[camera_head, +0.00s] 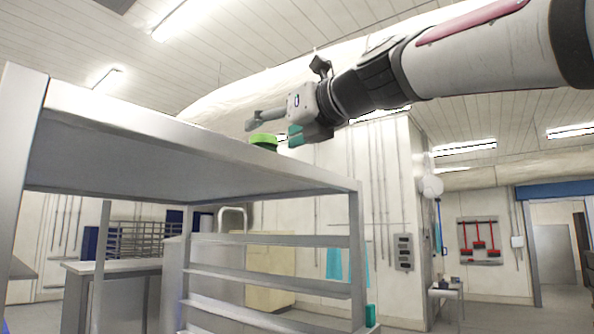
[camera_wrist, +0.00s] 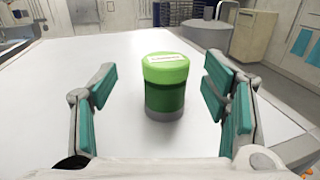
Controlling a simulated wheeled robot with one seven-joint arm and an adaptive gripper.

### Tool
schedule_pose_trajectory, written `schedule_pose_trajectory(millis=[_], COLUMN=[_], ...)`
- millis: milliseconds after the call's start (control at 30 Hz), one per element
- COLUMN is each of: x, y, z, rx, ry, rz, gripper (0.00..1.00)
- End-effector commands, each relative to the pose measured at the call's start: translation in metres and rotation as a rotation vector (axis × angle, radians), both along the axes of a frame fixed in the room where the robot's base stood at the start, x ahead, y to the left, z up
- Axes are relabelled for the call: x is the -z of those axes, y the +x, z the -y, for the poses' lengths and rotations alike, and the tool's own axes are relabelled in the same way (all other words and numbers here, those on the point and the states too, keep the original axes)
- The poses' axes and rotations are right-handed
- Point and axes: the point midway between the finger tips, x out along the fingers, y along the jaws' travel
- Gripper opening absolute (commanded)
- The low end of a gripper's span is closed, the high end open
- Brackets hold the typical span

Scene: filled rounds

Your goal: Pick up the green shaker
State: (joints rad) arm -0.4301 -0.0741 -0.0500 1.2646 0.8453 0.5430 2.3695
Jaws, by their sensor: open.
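The green shaker (camera_wrist: 166,92) stands upright on a white shelf top (camera_wrist: 80,55) in the wrist view. It has a light green lid with a pale label, a darker green body and a grey base. In the head view only its green upper part (camera_head: 264,139) shows above the shelf edge. My gripper (camera_wrist: 165,85) is open, with one teal-padded finger on each side of the shaker and a gap on both sides. In the head view my gripper (camera_head: 272,127) reaches in from the right, just above the top shelf.
The tall metal rack (camera_head: 200,160) fills the left of the head view, with lower shelves beneath. The shelf top around the shaker looks clear. A grey cylindrical object (camera_wrist: 206,33) and a cream cabinet (camera_wrist: 252,36) stand beyond the shelf. A small table (camera_head: 446,292) is at the right.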

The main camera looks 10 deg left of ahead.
Motion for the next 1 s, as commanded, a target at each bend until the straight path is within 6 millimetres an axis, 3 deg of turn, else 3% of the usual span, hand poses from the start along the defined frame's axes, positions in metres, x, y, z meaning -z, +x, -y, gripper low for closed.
schedule_pose_trajectory(millis=[400,900,1000], x=[0.004,0.004,0.004], y=[0.031,0.038,0.038], z=[-0.022,-0.029,-0.029], rx=[0.0,0.0,0.0], ry=[-0.001,0.0,0.0], rz=[-0.001,-0.001,-0.001], gripper=[0.68,0.68,0.46])
